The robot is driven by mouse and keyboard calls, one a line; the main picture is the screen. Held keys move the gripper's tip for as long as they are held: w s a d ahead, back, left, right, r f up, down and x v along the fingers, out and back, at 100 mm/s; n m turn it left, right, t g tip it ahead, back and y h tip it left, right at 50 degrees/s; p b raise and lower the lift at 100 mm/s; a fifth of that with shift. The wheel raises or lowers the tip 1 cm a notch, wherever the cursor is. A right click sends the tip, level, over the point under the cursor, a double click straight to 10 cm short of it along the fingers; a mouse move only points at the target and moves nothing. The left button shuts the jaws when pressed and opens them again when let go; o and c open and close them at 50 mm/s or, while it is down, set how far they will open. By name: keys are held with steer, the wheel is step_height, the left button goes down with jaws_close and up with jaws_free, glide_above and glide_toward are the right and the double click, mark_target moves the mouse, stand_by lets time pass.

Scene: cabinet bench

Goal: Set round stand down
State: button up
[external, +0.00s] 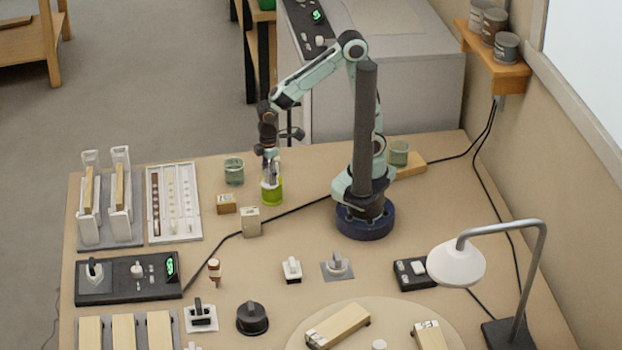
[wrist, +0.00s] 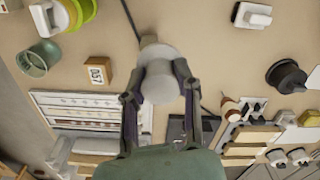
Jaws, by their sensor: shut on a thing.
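A pale grey round piece, which I take to be the round stand (wrist: 161,82), sits between my fingertips in the wrist view. My gripper (wrist: 160,88) is shut on it, with one dark finger on each side. In the external view my gripper (external: 271,176) points down over the left back part of the bench, in front of or above a yellow-green cup (external: 271,193). The stand is small and hard to make out there. I cannot tell whether it touches the bench.
A green glass cup (external: 234,171), a wooden block (external: 226,204) and a pale block (external: 250,222) stand close by. A white tray (external: 199,203) and a rack (external: 122,241) are at left. A black cable (external: 300,208) crosses the bench.

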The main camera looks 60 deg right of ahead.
steer(key=s+a+n, duration=0.5)
steer(key=s+a, duration=0.2)
steer(key=s, duration=0.4)
glide_above(249, 287)
steer(key=f, duration=1.4)
steer(key=shift+s+d+f, duration=0.1)
steer(key=shift+d, duration=0.3)
steer(key=shift+a+f, duration=0.25)
steer(key=shift+f, duration=0.05)
steer(key=shift+a+f, duration=0.1)
steer(key=shift+f, duration=1.55)
steer(key=o, duration=0.8)
steer(key=shift+f, duration=0.1)
